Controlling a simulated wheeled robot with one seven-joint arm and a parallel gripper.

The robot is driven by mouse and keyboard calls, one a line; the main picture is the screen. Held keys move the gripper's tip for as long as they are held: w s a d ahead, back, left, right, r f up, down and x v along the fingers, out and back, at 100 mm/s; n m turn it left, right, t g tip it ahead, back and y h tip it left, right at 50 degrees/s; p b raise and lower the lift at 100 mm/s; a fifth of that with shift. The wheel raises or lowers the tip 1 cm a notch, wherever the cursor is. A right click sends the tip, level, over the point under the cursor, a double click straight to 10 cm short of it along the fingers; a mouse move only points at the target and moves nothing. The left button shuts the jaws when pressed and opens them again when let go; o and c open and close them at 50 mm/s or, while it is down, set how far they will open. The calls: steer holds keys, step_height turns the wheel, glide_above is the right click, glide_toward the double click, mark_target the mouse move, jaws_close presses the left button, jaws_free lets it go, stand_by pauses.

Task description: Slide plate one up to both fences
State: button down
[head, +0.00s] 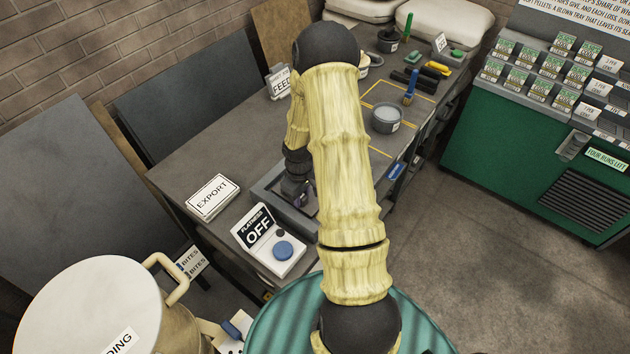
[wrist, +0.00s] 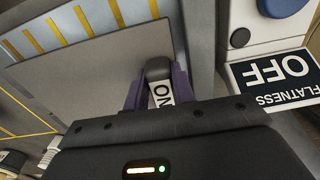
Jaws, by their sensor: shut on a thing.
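Plate one (wrist: 85,85) is a flat grey plate with a dark knob and a white tag, partly covered, reading "ON". In the wrist view my gripper (wrist: 160,88) has its purple fingers shut on either side of the knob. A raised grey bar (wrist: 201,45), which looks like a fence, runs beside the plate's right edge. A grey strip with yellow stripes (wrist: 85,22) runs along its upper edge. I cannot tell whether the plate touches either. In the head view my gripper (head: 304,198) is low over the grey bench fixture (head: 264,190), and my arm hides much of it.
A white unit with a blue button (head: 284,250) and a "FLATNESS OFF" sign (head: 256,229) stands close beside the fixture. An "EXPORT" block (head: 209,197) lies to its left. A grey round container (head: 386,119) stands farther back on the bench. Open floor lies right of the bench.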

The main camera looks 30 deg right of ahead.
steer(key=shift+w+a, duration=0.25)
steer(key=shift+w, duration=0.5)
stand_by(0.6)
